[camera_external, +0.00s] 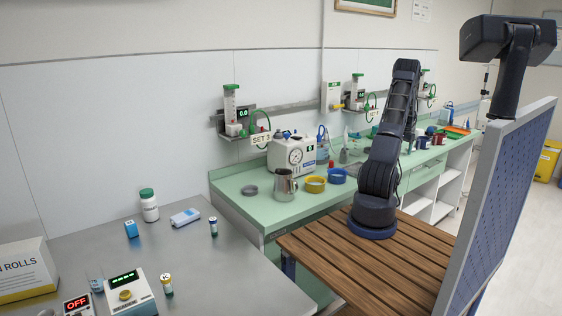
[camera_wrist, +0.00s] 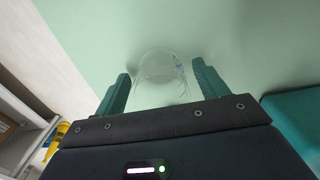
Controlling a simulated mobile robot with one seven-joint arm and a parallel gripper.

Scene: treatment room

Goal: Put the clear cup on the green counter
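The clear cup (camera_wrist: 160,75) is see-through and shows at the middle of the wrist view, in front of a pale green surface that looks like the counter (camera_wrist: 240,35). My gripper (camera_wrist: 161,70) has its two teal fingers apart, one on each side of the cup. A narrow gap seems to show between the cup and the right finger. Whether the cup touches the counter is hard to tell. In the external view the green counter (camera_external: 232,190) runs along the wall; my arm hides part of it. I cannot make out my gripper or the cup there.
A steel jug (camera_external: 285,186), a yellow bowl (camera_external: 315,185), a blue bowl (camera_external: 337,177) and a white gauge unit (camera_external: 292,155) stand on the near counter. Cups and trays crowd its far end. A teal item (camera_wrist: 295,112) lies right of my gripper. Bare counter lies beyond the fingers.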

